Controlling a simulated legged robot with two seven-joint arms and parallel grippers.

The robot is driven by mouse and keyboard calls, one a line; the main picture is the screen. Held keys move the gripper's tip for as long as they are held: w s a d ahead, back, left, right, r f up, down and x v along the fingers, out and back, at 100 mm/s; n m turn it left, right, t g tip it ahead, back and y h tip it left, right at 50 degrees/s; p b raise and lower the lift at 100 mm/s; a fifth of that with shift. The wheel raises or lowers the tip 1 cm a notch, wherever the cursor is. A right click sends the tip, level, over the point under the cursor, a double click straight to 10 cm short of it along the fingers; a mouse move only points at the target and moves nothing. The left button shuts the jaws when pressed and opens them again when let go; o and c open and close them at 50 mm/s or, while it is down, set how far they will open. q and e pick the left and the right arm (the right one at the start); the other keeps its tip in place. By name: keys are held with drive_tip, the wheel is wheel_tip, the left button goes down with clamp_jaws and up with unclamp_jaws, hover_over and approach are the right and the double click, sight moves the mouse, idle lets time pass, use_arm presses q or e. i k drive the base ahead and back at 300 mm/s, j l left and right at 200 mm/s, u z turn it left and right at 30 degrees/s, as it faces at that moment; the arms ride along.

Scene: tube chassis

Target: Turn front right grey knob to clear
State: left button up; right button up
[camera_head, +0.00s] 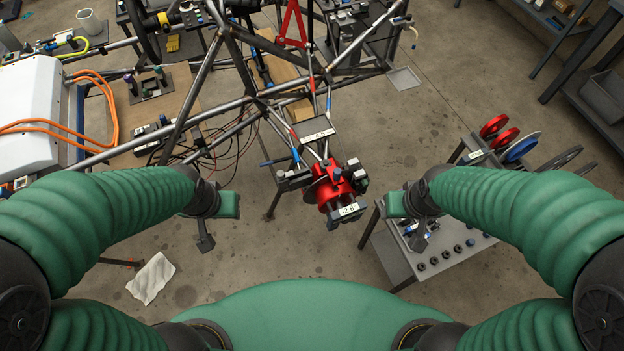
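The tube chassis (233,103) fills the upper middle of the head view. At its near right corner is a red hub assembly (336,190) with dark clamp-like parts and a label reading about -2.8. A small dark grey block (362,183) sits at the hub's right side. I cannot tell for sure which part is the grey knob or how it is turned. My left gripper (215,225) hangs left of the hub, and my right gripper (408,223) hangs right of it. Both are apart from the hub and hold nothing visible. Their finger openings are unclear.
A grey trolley (455,260) with small dark parts stands under my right arm. Red and blue discs (505,137) stand on a rack behind it. A white box with orange cables (35,115) is at left. A white cloth (151,278) lies on the open floor.

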sight(281, 174)
drive_tip(key=i+l+u, duration=0.15)
drive_tip(key=u, duration=0.3)
drive_tip(key=i+l+u, duration=0.1)
drive_tip(key=u, duration=0.3)
drive_tip(key=l+u, duration=0.45)
drive_tip(key=i+j, duration=0.05)
drive_tip(key=j, duration=0.05)
